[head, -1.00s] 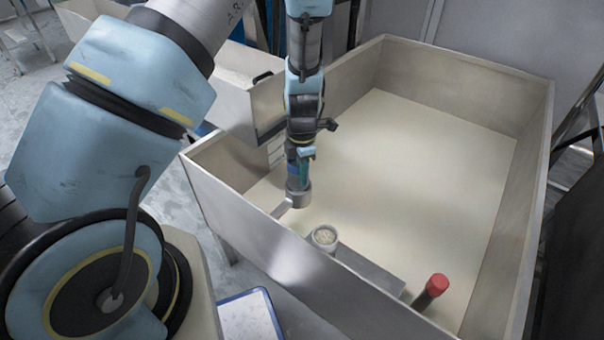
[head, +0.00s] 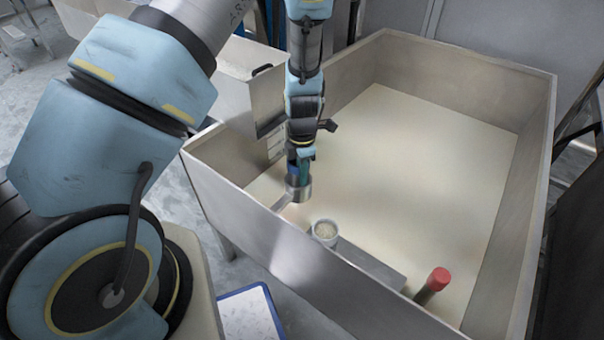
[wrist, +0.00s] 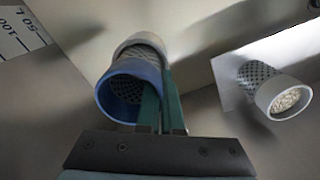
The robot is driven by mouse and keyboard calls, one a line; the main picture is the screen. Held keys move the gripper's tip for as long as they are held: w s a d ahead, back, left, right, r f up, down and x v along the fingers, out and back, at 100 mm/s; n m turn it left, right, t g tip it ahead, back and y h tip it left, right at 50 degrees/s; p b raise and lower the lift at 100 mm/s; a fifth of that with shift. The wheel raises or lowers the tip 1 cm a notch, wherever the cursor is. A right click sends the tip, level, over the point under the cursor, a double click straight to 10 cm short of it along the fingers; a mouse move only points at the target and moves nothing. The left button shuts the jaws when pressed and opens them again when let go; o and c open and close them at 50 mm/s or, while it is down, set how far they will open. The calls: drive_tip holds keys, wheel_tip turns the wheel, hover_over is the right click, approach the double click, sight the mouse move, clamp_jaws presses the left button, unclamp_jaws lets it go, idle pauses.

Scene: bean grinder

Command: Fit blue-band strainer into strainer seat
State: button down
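The blue-band strainer (wrist: 122,88) is a mesh cylinder with a wide blue rim facing the wrist camera. My gripper (wrist: 160,92) has its two green fingers closed on the rim wall, one inside and one outside; it also shows in the head view (head: 299,166). A grey ring (head: 297,190) on a bracket, apparently the strainer seat, surrounds the lower end beneath my gripper in the head view. In the wrist view a pale grey ring (wrist: 140,42) lies at the strainer's far end. How deep the strainer sits in it is hidden.
A second, grey-rimmed strainer (wrist: 288,98) full of pale beans stands beside it; the head view shows it too (head: 325,231). A red-capped cylinder (head: 437,279) stands further right by the bin's near wall. The large bin's floor (head: 420,160) is mostly clear.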

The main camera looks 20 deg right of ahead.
drive_tip(key=shift+f+b, duration=0.3)
drive_tip(key=shift+f, duration=0.4)
drive_tip(key=c, duration=1)
unclamp_jaws()
drive_tip(key=shift+r, duration=0.1)
wheel_tip(320, 180, up, 11)
drive_tip(key=shift+f+p, duration=0.15)
drive_tip(key=shift+p, duration=1)
